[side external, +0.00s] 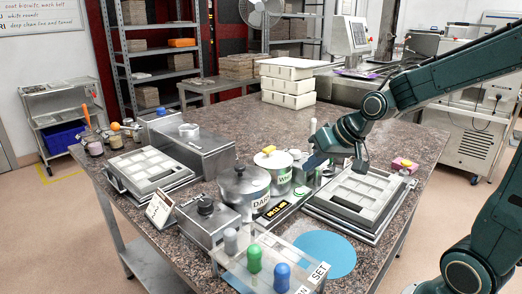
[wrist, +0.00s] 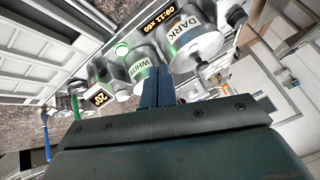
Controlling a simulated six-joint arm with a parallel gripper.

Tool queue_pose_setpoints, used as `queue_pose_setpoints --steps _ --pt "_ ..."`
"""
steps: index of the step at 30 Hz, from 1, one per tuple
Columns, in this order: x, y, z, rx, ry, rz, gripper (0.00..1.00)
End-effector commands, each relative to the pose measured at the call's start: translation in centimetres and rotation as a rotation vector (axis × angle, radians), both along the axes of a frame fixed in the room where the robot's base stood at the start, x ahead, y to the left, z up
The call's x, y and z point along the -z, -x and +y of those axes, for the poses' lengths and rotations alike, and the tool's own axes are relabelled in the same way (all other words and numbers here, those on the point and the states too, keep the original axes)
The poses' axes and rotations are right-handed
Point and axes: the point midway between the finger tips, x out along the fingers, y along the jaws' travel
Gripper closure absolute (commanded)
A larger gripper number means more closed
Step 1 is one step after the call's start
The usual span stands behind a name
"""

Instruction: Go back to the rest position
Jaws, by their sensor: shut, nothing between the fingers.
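My gripper (side external: 338,158) is a dark green unit above the table, between the pot labelled WHITE and the right-hand mould tray. It is shut and empty. Its closed fingers show in the wrist view (wrist: 158,88), pointing toward the labelled pots. The metal pot labelled DARK (side external: 244,190) stands near the middle of the table. The pot labelled WHITE (side external: 273,171), with a yellow knob, stands just behind it. Both pots also appear in the wrist view, DARK (wrist: 194,42) and WHITE (wrist: 142,72). The gripper partly hides small items behind the right tray.
Mould trays stand at right (side external: 362,196) and left (side external: 148,171). A clear stand with coloured knobs (side external: 268,272) and a blue disc (side external: 325,254) are at the front. White boxes (side external: 288,85) are stacked at the back. The rear middle of the granite table (side external: 215,110) is clear.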

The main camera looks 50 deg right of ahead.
Motion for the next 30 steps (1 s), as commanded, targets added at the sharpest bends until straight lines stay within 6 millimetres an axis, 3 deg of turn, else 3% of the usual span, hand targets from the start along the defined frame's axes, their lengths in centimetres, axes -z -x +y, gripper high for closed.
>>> queue_pose_setpoints --steps 9,21,30 --pt "-2.9 6.4 3.6 -0.135 0.132 0.061 1.00" --pt "-4.4 14.9 5.5 -0.256 0.244 0.125 1.00" --pt "-4.4 17.6 5.7 -0.289 0.266 0.147 1.00"
